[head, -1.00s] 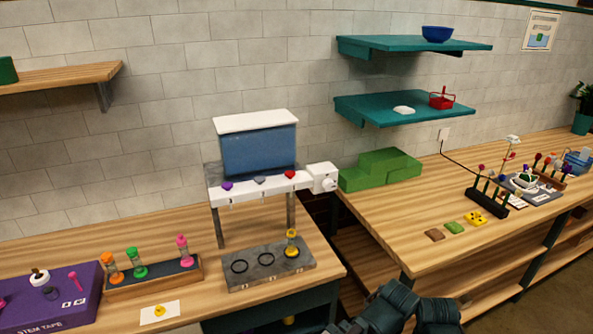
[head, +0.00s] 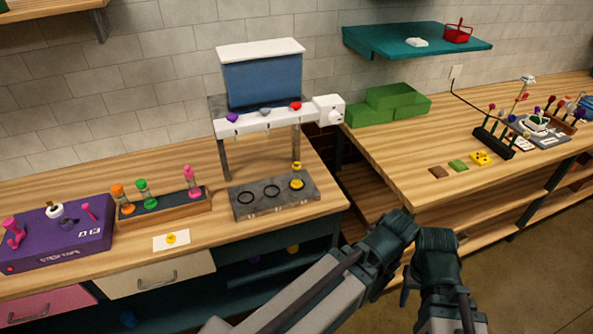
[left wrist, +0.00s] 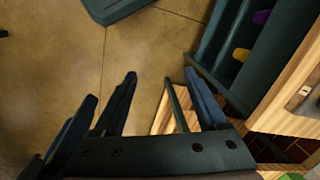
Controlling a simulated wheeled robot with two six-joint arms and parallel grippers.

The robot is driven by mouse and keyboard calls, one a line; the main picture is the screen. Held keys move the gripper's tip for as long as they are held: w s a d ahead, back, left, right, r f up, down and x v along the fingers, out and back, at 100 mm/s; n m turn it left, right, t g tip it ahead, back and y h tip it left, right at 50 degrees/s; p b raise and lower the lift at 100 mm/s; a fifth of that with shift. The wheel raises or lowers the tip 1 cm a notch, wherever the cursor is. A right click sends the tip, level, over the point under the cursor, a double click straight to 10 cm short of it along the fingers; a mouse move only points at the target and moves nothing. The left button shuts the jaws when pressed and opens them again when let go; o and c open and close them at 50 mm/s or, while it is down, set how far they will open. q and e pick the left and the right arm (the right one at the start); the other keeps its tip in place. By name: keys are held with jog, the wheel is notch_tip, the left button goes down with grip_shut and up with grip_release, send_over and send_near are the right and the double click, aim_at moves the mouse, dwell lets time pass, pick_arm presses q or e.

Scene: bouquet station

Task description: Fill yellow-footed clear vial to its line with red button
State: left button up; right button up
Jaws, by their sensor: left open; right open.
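The clear vial with a yellow foot and yellow top (head: 297,176) stands upright on the right ring of the grey base plate (head: 262,208), under the dispenser. The red button (head: 296,105) is the rightmost on the dispenser's white bar (head: 265,120). The vial's line and any liquid are too small to make out. My right gripper (head: 436,302) is open and empty at the bottom, in front of the counter and well away from the vial. My left gripper (left wrist: 160,74) is open and empty in the left wrist view, over the floor.
A blue tank (head: 262,78) tops the dispenser. A rack with orange, green and pink vials (head: 165,205) and a purple box (head: 58,235) stand to the left. A card with a yellow mark (head: 171,240) lies in front. A gap separates this counter from the right one (head: 410,170).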

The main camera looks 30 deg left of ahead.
pick_arm(q)
grip_shut()
dwell(0.3)
dwell(0.5)
dwell(0.8)
pick_arm(e)
grip_shut()
